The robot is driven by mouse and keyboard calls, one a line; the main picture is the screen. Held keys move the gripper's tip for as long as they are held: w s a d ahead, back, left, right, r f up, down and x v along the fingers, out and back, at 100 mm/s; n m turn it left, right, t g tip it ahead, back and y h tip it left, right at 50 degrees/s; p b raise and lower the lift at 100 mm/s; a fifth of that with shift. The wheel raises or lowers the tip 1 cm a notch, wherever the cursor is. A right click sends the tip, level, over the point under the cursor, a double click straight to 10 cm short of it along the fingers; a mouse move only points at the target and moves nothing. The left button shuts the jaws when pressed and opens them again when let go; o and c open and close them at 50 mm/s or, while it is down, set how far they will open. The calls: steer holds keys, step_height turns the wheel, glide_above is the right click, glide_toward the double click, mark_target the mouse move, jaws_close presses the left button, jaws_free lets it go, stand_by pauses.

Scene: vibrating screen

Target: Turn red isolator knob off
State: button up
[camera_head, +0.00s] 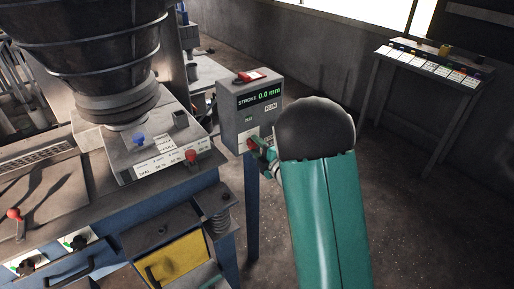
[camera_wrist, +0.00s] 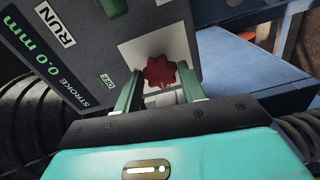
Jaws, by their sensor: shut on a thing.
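The red isolator knob (camera_wrist: 160,72) is lobed and sits on a pale plate on the grey control box (camera_wrist: 105,50), with a small OFF label beside it. The plate and knob appear tilted in the wrist view. My gripper (camera_wrist: 159,80) has its two green fingers on either side of the knob and is shut on it. Which way the knob points is unclear. In the head view, the control box (camera_head: 234,122) shows STROKE 0.0 mm and a RUN label, and my arm hides part of its lower right.
The vibrating screen machine (camera_head: 80,240) stands at left, with a red knob (camera_head: 190,156) and a blue knob (camera_head: 138,140) on its top panel. A side table (camera_head: 428,68) with labelled cards stands at back right. The floor on the right is clear.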

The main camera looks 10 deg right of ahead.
steer(key=m, duration=0.4)
steer(key=shift+d, duration=0.1)
steer(key=m, duration=0.4)
steer(key=shift+m, duration=0.3)
steer(key=m, duration=0.3)
steer(key=shift+m, duration=0.3)
steer(key=m, duration=0.4)
steer(key=shift+m, duration=0.3)
steer(key=o, duration=0.9)
steer(key=shift+o, duration=0.2)
